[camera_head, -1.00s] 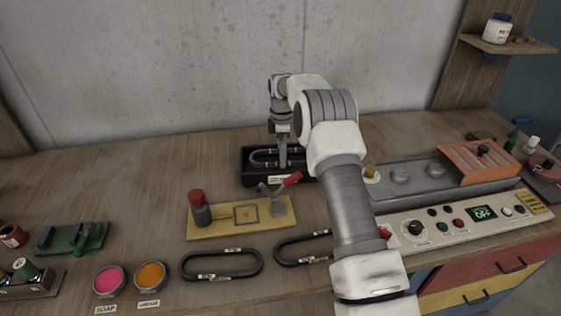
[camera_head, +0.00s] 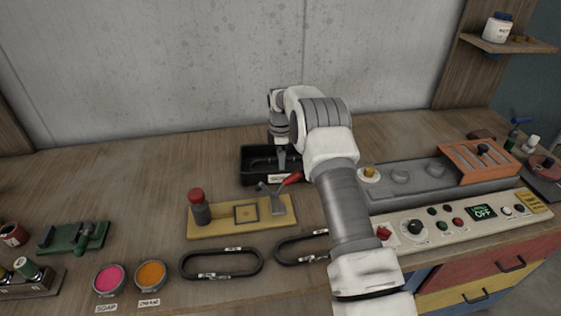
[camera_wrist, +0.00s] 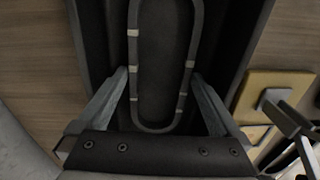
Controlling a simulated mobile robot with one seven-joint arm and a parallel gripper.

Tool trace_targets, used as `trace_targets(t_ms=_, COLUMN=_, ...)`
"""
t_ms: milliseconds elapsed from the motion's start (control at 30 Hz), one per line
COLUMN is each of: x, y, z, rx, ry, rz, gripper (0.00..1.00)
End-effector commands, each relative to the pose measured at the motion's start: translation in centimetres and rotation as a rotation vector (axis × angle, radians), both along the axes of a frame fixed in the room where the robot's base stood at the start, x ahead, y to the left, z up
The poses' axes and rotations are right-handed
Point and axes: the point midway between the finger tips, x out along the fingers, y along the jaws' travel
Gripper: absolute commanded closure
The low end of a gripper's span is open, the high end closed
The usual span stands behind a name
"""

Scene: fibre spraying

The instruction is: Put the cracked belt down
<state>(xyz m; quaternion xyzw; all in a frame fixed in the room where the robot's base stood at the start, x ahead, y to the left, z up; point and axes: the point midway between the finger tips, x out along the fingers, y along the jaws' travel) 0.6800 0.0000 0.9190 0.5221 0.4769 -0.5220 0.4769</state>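A dark oval belt (camera_wrist: 132,85) with several pale bands, which I take to be the cracked belt, lies in the black tray in the wrist view. The black tray (camera_head: 246,178) stands at the back middle of the bench in the head view, with a white label on its front. The belt is hard to make out inside it there. My gripper (camera_wrist: 162,75) is open over the tray, one finger on each side of the belt, with narrow gaps between them and it. In the head view my gripper (camera_head: 281,160) reaches down into the tray.
Two more dark belts, a left one (camera_head: 222,276) and a right one (camera_head: 285,261), lie at the front. A yellow board (camera_head: 225,229) with a red-handled lever sits before the tray. A control panel (camera_head: 465,230) is on the right. The bench left of the tray is clear.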

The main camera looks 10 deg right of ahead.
Motion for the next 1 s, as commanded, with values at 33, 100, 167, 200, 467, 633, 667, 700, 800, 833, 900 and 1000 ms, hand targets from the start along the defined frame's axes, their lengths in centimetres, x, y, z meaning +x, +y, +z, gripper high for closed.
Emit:
trace_targets(t_ms=33, x=0.0, y=0.0, z=0.1, rx=0.0, ry=0.0, rz=0.0, gripper=0.0)
trace_targets(t_ms=100, x=0.0, y=0.0, z=0.3, rx=0.0, ry=0.0, rz=0.0, gripper=0.0)
trace_targets(t_ms=167, x=0.0, y=0.0, z=0.7, rx=0.0, ry=-0.002, rz=0.0, gripper=0.0)
trace_targets(t_ms=200, x=0.1, y=0.0, z=1.2, rx=0.0, ry=-0.002, rz=0.0, gripper=0.0)
trace_targets(t_ms=467, x=0.1, y=-0.1, z=6.7, rx=0.0, ry=-0.005, rz=-0.001, gripper=0.0)
trace_targets(t_ms=633, x=0.1, y=0.0, z=10.0, rx=0.0, ry=-0.004, rz=-0.001, gripper=0.0)
trace_targets(t_ms=667, x=0.1, y=0.0, z=10.4, rx=0.0, ry=-0.003, rz=-0.001, gripper=0.0)
trace_targets(t_ms=700, x=0.1, y=0.0, z=10.9, rx=0.0, ry=-0.002, rz=-0.001, gripper=0.0)
trace_targets(t_ms=800, x=0.0, y=0.0, z=11.8, rx=0.0, ry=-0.002, rz=-0.001, gripper=0.0)
trace_targets(t_ms=833, x=0.0, y=0.0, z=12.1, rx=0.0, ry=-0.001, rz=-0.002, gripper=0.0)
trace_targets(t_ms=900, x=-0.1, y=0.0, z=12.9, rx=-0.001, ry=-0.006, rz=-0.011, gripper=0.0)
trace_targets(t_ms=1000, x=-0.8, y=0.1, z=14.9, rx=-0.002, ry=-0.022, rz=-0.05, gripper=0.0)
